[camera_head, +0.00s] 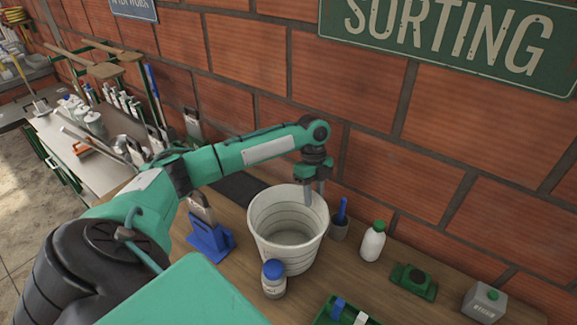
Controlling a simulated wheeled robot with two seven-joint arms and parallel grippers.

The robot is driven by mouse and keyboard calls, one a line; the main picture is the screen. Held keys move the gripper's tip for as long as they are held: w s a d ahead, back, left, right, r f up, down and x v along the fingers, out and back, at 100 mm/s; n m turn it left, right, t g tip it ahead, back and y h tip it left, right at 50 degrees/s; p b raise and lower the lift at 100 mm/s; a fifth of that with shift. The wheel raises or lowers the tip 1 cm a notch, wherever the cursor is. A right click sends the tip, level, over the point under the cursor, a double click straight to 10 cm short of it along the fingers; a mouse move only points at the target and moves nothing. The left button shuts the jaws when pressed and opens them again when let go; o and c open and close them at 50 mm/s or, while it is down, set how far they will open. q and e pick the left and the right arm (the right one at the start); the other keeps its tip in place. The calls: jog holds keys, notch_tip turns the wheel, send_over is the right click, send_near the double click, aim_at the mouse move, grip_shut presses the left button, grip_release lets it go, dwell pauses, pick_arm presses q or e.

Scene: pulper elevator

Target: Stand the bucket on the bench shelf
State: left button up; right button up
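A white ribbed bucket (265,228) is upright and looks empty inside, at the middle of the wooden bench shelf (355,280). Its base is partly hidden by a jar, so I cannot tell whether it rests on the wood or is just above it. My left gripper (315,193) points down at the bucket's far right rim. One finger is inside the bucket and the other seems to be just outside the rim. I cannot tell whether they pinch it. My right gripper is not in view.
A blue-capped jar (273,284) stands close in front of the bucket. A blue stand (210,240) is to its left. A brick wall (345,95) rises behind.

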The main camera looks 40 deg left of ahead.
aim_at(315, 204)
pick_arm(q)
jog(key=p+x, duration=0.1)
jog(key=x, duration=0.2)
jog(key=shift+s+d+p, duration=0.15)
jog(key=shift+d+p, duration=0.05)
jog(key=shift+p, duration=0.1)
jog(key=shift+f, duration=0.25)
jog(key=shift+d+f, duration=0.1)
jog(key=shift+c, duration=0.4)
grip_shut()
dwell(0.5)
